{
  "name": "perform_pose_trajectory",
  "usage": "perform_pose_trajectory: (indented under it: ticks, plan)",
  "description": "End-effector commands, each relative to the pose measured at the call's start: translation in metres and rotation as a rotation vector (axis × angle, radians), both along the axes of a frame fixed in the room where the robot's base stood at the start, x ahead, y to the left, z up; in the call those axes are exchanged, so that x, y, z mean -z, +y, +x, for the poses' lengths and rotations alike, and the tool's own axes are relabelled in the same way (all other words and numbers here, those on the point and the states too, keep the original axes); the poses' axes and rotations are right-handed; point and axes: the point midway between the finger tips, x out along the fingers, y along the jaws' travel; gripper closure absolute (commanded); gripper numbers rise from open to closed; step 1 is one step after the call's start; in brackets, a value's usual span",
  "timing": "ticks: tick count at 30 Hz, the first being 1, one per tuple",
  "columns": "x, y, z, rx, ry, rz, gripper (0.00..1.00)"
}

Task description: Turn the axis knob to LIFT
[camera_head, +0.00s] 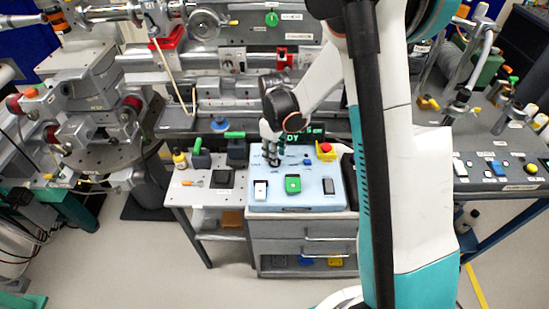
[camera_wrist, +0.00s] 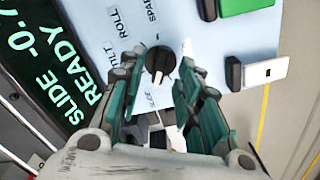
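The axis knob (camera_wrist: 160,60) is a small black round dial with a white pointer line on the light blue control panel (camera_head: 301,203). In the wrist view its pointer is toward the lower side of the picture. The labels ROLL and part of SPARE show around it; another label is partly cut by my gripper. My gripper (camera_wrist: 161,68) is open, its green-padded fingers on either side of the knob with gaps visible. In the head view my gripper (camera_head: 271,158) is over the panel's upper left and hides the knob. The display (camera_wrist: 55,65) reads SLIDE and READY.
The panel also carries a green button (camera_head: 293,185), a white switch (camera_head: 260,190), a black switch (camera_head: 328,186) and a red stop button on a yellow base (camera_head: 326,150). Green-handled tools (camera_head: 235,146) stand left of the panel. Beamline equipment stands behind.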

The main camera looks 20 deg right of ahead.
Motion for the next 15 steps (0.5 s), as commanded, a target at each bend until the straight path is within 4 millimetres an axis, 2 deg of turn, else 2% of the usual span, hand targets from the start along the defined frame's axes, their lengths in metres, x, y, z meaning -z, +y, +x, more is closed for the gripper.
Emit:
perform_pose_trajectory:
  ticks: [1, 6, 15]
  plan:
    - [0.007, 0.0, 0.0, 0.0, 0.0, 0.0, 0.68]
    - [0.016, 0.0, 0.0, 0.0, 0.0, 0.0, 0.68]
    - [0.017, 0.0, 0.0, 0.0, 0.0, 0.0, 0.68]
